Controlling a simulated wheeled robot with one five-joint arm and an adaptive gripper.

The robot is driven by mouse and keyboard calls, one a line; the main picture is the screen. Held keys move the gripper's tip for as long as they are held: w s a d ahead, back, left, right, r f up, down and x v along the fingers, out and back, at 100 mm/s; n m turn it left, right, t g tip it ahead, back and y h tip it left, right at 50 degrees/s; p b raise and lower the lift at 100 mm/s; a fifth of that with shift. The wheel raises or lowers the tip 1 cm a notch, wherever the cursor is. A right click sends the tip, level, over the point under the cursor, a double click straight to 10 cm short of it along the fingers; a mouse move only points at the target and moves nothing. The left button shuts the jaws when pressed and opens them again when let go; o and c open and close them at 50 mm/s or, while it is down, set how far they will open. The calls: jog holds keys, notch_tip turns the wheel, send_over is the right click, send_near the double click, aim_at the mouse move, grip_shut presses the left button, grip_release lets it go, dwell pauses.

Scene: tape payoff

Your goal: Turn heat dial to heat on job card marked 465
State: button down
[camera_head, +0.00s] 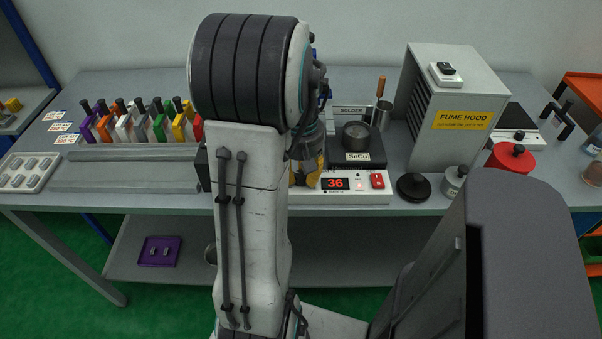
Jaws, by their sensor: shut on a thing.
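My gripper (307,172) is partly hidden behind my own arm. Its yellowish fingers point down at the left part of the white heat control box, and they are shut on what appears to be the heat dial, which they hide. The control box (347,198) has a lit red display (335,183) reading 36 and a red switch (377,181) to its right. Three small white job cards (60,127) lie at the left back of the bench. Their print is too small to read surely, so I cannot tell which is marked 465.
A solder pot (357,137) labelled SnCu stands behind the control box. A grey fume hood (455,90) is to the right. A black knob-topped piece (413,186) and a red round container (510,158) stand right. Colored holders (124,128) line the left.

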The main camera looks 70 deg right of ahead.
aim_at(301, 174)
jog(key=m, duration=0.6)
jog(key=shift+a+f+m, duration=0.1)
jog(key=shift+m, duration=0.2)
dwell(0.4)
jog(key=c, duration=0.9)
grip_release()
jog(key=shift+o, duration=0.2)
notch_tip(301, 174, up, 12)
dwell(0.4)
